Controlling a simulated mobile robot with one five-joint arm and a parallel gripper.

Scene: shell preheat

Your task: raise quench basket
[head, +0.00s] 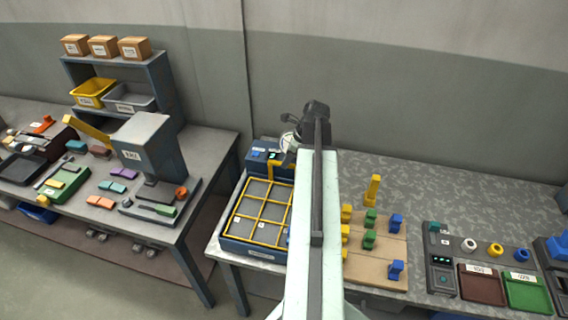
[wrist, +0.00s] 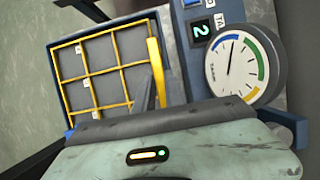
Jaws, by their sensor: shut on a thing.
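The quench basket is a yellow wire grid (head: 263,200) in a blue-rimmed tank (head: 250,243) left of my arm. It also shows in the wrist view (wrist: 118,68), where its upright yellow handle (wrist: 156,72) stands at its right side. My gripper (wrist: 149,90) is shut at this handle, with a dark finger against it. In the head view my arm covers the gripper and the basket's right edge. The grid looks about level with the tank rim; I cannot tell whether it is lifted.
A round gauge (wrist: 244,66) and a display reading 2 (wrist: 201,30) sit beside the tank. A wooden board (head: 376,262) with yellow, green and blue pieces lies right of my arm. A press (head: 150,155) stands on the left bench. The grey bench top behind the board is mostly clear.

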